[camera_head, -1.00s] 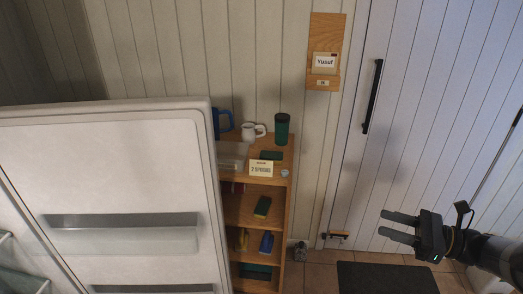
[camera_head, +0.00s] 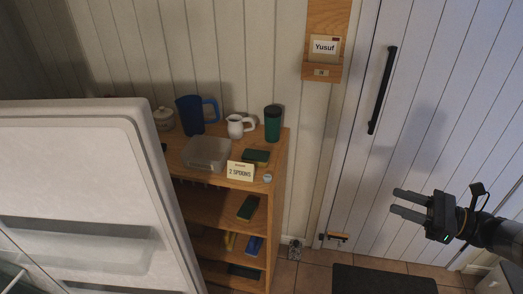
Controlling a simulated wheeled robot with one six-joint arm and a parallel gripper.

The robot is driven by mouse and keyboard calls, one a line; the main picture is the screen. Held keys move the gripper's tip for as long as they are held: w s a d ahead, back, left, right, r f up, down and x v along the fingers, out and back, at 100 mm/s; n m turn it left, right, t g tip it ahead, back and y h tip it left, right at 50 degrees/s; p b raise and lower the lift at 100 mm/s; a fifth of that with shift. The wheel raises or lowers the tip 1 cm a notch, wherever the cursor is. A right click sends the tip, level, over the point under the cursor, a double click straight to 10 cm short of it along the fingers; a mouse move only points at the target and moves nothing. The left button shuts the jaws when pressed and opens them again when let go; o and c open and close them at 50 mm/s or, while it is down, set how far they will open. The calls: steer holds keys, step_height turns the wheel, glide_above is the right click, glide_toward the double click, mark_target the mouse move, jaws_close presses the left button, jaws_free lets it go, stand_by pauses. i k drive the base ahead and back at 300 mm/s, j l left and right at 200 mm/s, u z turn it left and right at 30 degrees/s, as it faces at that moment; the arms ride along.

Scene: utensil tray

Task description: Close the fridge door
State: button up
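The fridge door (camera_head: 75,180) stands open at the left of the head view. It is white, with its inner side and door shelves facing me. Part of the fridge interior (camera_head: 12,275) shows at the lower left corner; the rest of the fridge is out of view. My gripper (camera_head: 395,202) is at the right, in front of the white plank door, well apart from the fridge door. Its two fingers point left with a gap between them, and nothing is held.
A wooden shelf (camera_head: 281,200) stands beyond the fridge door, carrying a blue pitcher (camera_head: 190,115), a white mug (camera_head: 236,127), a green cup (camera_head: 272,124), a clear container (camera_head: 207,153) and a "2 SPOONS" card (camera_head: 240,171). A dark mat (camera_head: 385,280) lies on the tiled floor.

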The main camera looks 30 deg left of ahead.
mark_target(88, 198)
steer(key=i+u, duration=0.25)
steer(key=u, duration=0.15)
steer(key=i+u, duration=0.2)
steer(key=u, duration=0.25)
steer(key=i+l+u, duration=0.15)
steer(key=u, duration=0.25)
steer(key=i+l+u, duration=0.2)
steer(key=u, duration=0.25)
steer(key=i+l+u, duration=0.15)
steer(key=u, duration=0.2)
steer(key=i+l+u, duration=0.2)
steer(key=i+u, duration=0.15)
steer(key=i+l+u, duration=0.2)
steer(key=u, duration=0.2)
steer(key=l, duration=0.1)
